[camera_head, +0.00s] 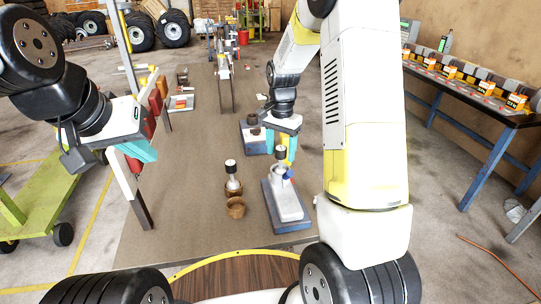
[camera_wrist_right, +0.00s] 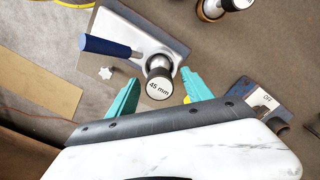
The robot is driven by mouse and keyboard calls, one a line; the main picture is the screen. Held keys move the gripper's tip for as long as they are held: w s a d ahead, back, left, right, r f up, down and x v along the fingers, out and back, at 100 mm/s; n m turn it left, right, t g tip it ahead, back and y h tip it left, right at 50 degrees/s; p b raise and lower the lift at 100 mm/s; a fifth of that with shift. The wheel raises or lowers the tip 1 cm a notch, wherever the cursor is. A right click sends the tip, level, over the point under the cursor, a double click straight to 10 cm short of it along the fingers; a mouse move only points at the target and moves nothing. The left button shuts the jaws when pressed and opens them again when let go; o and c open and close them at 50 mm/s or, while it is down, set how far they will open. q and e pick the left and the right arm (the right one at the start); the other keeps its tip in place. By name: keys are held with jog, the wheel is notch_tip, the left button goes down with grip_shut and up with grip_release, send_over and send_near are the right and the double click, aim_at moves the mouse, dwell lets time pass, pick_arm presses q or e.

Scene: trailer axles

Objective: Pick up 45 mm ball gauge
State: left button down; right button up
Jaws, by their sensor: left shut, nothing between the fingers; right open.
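The 45 mm ball gauge (camera_wrist_right: 158,87) has a dark cap with a white top marked "45 mm". In the head view the gauge (camera_head: 281,153) stands upright in a pale metal fixture on a blue base (camera_head: 287,205). My right gripper (camera_head: 286,146) is open, pointing down at the cap. In the right wrist view its teal fingers (camera_wrist_right: 161,90) lie on either side of the cap, with gaps; I cannot tell whether the tips are down at cap height. My left gripper (camera_head: 138,152) is shut and empty over the table's left side.
A blue handle (camera_wrist_right: 106,46) sticks out from the fixture beside the gauge. A second dark-capped gauge (camera_head: 232,178) and a small brown bowl (camera_head: 236,208) stand to the left. Another blue-based block (camera_head: 253,136) is behind. The table's middle (camera_head: 202,130) is clear.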

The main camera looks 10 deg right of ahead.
aim_at(281, 159)
notch_tip(281, 159, down, 4)
jog(key=shift+r, duration=0.1)
grip_shut()
jog(key=shift+r, duration=0.1)
dwell(1.4)
